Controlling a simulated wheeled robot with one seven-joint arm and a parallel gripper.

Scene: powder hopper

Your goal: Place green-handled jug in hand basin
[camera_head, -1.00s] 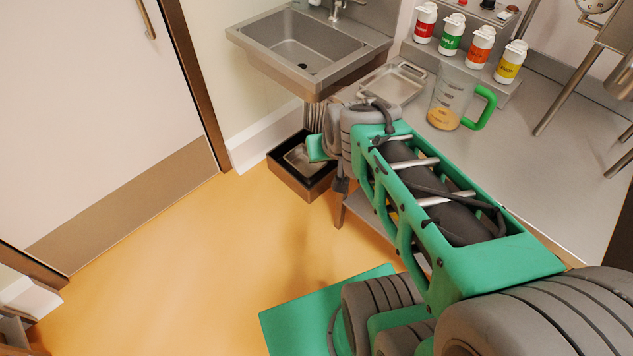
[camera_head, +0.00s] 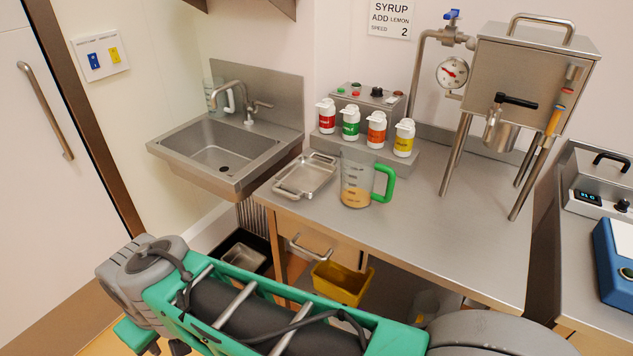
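The green-handled jug (camera_head: 357,183) stands upright on the steel counter. It is clear with dark markings, holds some yellowish contents low down, and its green handle points right. The hand basin (camera_head: 222,147) is a steel sink on the wall at left, with a tap at its back; its bowl looks empty. My green and grey arm crosses the bottom of the view, in front of and below the counter, apart from jug and basin. My gripper's fingers do not show.
A shallow steel tray (camera_head: 305,176) lies on the counter between basin and jug. Several capped bottles (camera_head: 376,130) stand on a ledge behind. The steel hopper (camera_head: 532,78) stands on legs at right. A yellow bin (camera_head: 342,283) and a black tray (camera_head: 243,254) are below.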

